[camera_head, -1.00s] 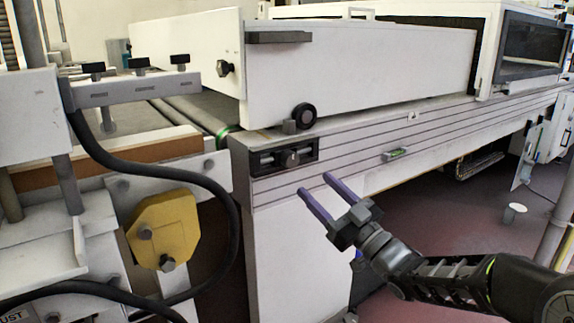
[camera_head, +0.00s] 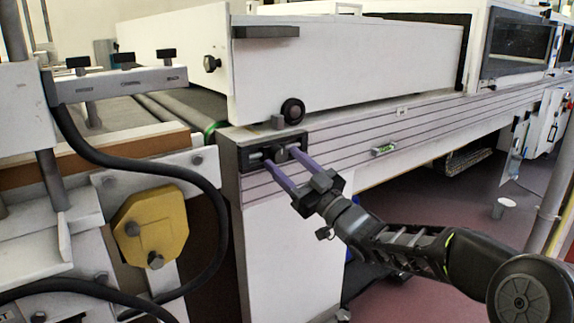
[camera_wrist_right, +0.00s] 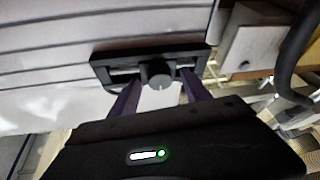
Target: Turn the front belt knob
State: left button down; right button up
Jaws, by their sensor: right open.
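Contact cannot be told. My left gripper is not in view.
A black round wheel (camera_head: 292,111) is above the bracket on the white panel. A black cable (camera_head: 140,170) loops left of the bracket, near a yellow block (camera_head: 150,228). A small green level (camera_head: 384,150) is on the frame to the right.

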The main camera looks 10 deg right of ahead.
jog(key=shift+c, duration=0.2)
grip_shut()
dwell(0.5)
